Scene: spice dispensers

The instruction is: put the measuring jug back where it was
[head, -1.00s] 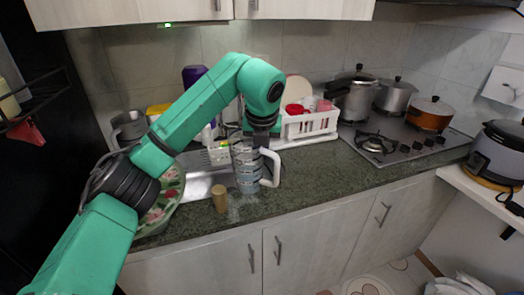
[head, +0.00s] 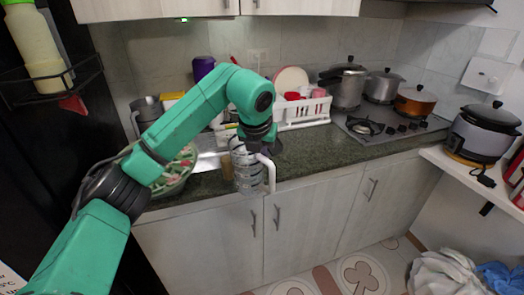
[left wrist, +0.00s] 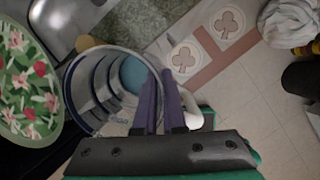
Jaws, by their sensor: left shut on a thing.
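The measuring jug (head: 246,172) is clear with printed markings and a white handle (head: 270,172) on its right. My left gripper (head: 260,146) is shut on the jug's upper wall near the handle. In the head view the jug looks roughly upright and overlaps the counter's front edge and a cabinet door. In the left wrist view the jug (left wrist: 84,92) is seen through its open mouth, with the gripper fingers (left wrist: 160,98) at its rim beside the handle. Floor shows beyond it. My right gripper is not in view.
A brown cylinder (head: 226,164) stands on the counter (head: 318,152), partly hidden by the jug. A floral bowl (head: 176,172) is to the left, beside the sink. A white rack (head: 302,112) and the stove (head: 385,124) are behind and right. The counter right of the jug is clear.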

